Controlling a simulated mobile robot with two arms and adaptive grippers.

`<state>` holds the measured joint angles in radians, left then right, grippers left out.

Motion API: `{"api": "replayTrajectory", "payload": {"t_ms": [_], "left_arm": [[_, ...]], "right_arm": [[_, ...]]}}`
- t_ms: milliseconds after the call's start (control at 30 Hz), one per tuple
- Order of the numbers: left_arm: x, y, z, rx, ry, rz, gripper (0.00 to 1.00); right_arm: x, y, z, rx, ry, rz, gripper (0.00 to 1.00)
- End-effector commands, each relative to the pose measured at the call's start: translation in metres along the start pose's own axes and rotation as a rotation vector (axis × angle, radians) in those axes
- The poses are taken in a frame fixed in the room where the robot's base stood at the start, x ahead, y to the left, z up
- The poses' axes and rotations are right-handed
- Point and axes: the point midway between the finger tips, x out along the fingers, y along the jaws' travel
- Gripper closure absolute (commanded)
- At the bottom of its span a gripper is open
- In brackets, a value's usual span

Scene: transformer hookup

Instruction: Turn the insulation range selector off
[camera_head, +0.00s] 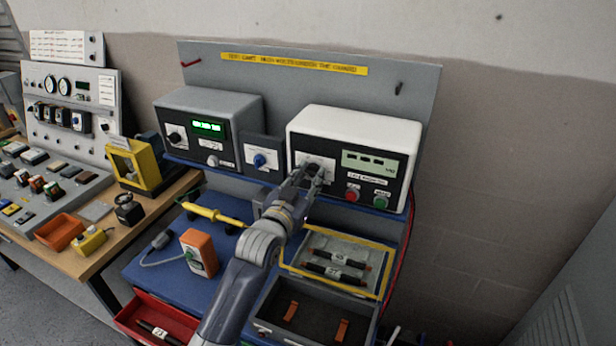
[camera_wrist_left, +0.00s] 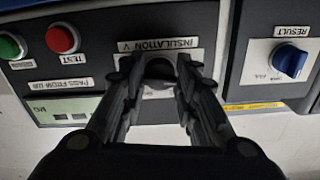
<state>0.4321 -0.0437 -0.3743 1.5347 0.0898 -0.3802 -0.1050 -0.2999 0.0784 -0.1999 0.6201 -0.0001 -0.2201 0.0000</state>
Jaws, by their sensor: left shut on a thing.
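The insulation tester is a white box (camera_head: 350,124) with a dark front, a display (camera_head: 366,163) and two buttons, on the shelf of the test bench. Its insulation range selector (camera_wrist_left: 160,70) is a dark knob below the "INSULATION V" label (camera_wrist_left: 160,46) in the left wrist view. My left gripper (camera_wrist_left: 158,76) is shut on the selector, one finger on each side. In the head view my left gripper (camera_head: 308,178) reaches the panel and partly covers the knob. The knob's pointer position cannot be read. My right gripper is not in view.
A red button (camera_head: 352,195) and a green button (camera_head: 380,202) sit right of the selector. A small box with a blue result knob (camera_head: 260,160) and a grey meter (camera_head: 208,126) stand to the left. A yellow-handled probe (camera_head: 213,215) and an orange device (camera_head: 199,252) lie on the blue bench below.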

Motion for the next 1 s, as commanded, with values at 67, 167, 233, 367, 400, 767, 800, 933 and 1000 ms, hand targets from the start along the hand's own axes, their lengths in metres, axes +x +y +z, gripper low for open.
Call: {"api": "replayTrajectory", "payload": {"t_ms": [67,167,233,367,400,767,800,933,1000], "left_arm": [[-0.0001,0.0008,0.0012,-0.044,-0.004,0.001,0.96],[-0.0001,0.0009,0.0014,-0.087,-0.004,0.001,0.96],[0.0000,0.0007,0.0014,-0.111,-0.004,0.000,0.96],[0.0000,0.0007,0.0014,-0.138,-0.003,0.000,0.96],[0.0000,0.0008,0.0014,-0.144,-0.003,0.000,0.96],[0.0000,0.0009,0.0015,-0.156,-0.003,0.000,0.96],[0.0000,0.0009,0.0015,-0.155,-0.003,0.000,0.96],[0.0000,0.0009,0.0015,-0.155,-0.003,0.000,0.58],[0.0000,0.0009,0.0013,-0.155,-0.003,0.000,0.51]], "right_arm": [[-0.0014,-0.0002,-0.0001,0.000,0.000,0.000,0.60],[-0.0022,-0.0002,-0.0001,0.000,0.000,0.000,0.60],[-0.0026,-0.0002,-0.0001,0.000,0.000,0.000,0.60],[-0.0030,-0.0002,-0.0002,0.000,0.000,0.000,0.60],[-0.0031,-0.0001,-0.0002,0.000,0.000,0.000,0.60],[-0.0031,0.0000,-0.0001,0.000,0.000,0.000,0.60],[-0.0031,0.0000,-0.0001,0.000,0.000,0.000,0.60],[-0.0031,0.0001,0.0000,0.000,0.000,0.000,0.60],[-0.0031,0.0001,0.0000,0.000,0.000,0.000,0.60]]}}
